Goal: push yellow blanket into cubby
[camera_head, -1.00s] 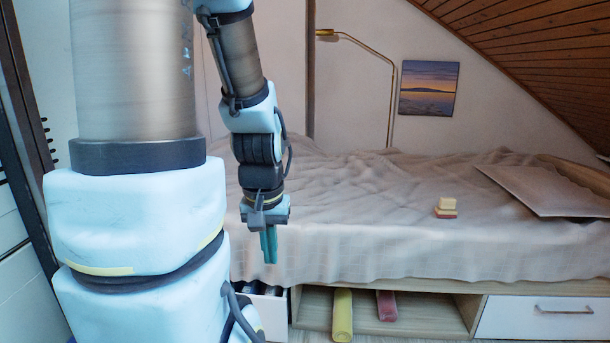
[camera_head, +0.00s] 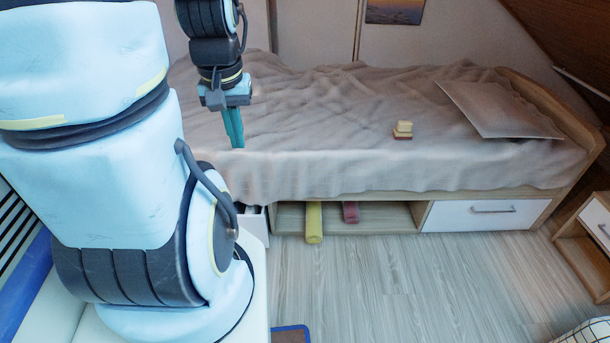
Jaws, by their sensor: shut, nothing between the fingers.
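The yellow blanket (camera_head: 314,222) is a rolled bundle in the open cubby (camera_head: 385,216) under the bed. Its near end sticks out past the cubby's front edge. A pink roll (camera_head: 351,212) lies to its right, farther inside the cubby. My gripper (camera_head: 235,140) points down with its teal fingers shut and empty. In the picture it is above and to the left of the yellow blanket, in front of the bed cover, and not touching the blanket.
A white drawer (camera_head: 485,214) closes the bed base on the right. Small stacked blocks (camera_head: 403,130) and a flat panel (camera_head: 497,108) lie on the bed (camera_head: 330,125). The wooden floor (camera_head: 420,285) before the cubby is clear. A nightstand (camera_head: 590,232) stands at right.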

